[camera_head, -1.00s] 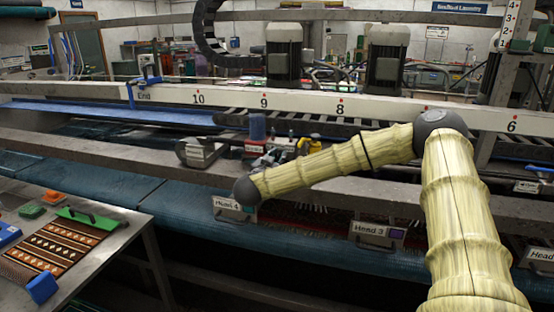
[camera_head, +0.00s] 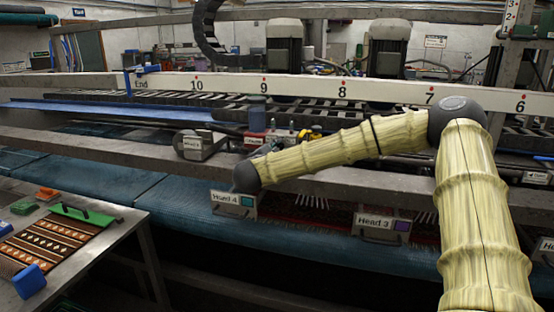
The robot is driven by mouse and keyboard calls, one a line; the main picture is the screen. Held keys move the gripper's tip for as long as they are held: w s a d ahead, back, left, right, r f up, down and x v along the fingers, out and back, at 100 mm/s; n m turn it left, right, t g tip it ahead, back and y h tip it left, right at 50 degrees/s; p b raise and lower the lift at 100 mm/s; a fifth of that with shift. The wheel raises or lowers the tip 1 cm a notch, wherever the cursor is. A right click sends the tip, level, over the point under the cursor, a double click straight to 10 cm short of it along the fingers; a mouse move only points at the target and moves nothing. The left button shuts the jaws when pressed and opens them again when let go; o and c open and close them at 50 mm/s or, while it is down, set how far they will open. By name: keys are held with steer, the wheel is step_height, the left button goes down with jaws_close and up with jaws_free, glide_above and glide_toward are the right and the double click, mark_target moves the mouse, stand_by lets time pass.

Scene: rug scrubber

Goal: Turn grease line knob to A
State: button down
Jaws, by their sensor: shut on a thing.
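My arm reaches to the grease station, where a blue-grey canister (camera_head: 257,112) stands above a small red part (camera_head: 254,140). My gripper (camera_head: 269,148) shows only as a dark grey piece behind my forearm, just right of the red part. Its fingers are mostly hidden. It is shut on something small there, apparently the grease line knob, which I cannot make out. The letter A and the knob's pointing direction cannot be read. Small fittings and a yellow part (camera_head: 312,134) sit to the right of the gripper, partly behind my forearm.
A white numbered beam (camera_head: 300,89) crosses behind. A grey rail (camera_head: 110,150) runs in front of the station. Boxes labelled Head 4 (camera_head: 232,203) and Head 3 (camera_head: 374,224) hang below it. A bench with a patterned rug (camera_head: 55,243) stands at left.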

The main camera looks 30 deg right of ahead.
steer(key=shift+d+f+m+b, duration=0.1)
steer(key=shift+m+b, duration=1.9)
steer(key=c, duration=1.2)
jaws_free()
steer(key=shift+s, duration=0.15)
steer(key=v, duration=1.2)
steer(key=shift+d, duration=0.15)
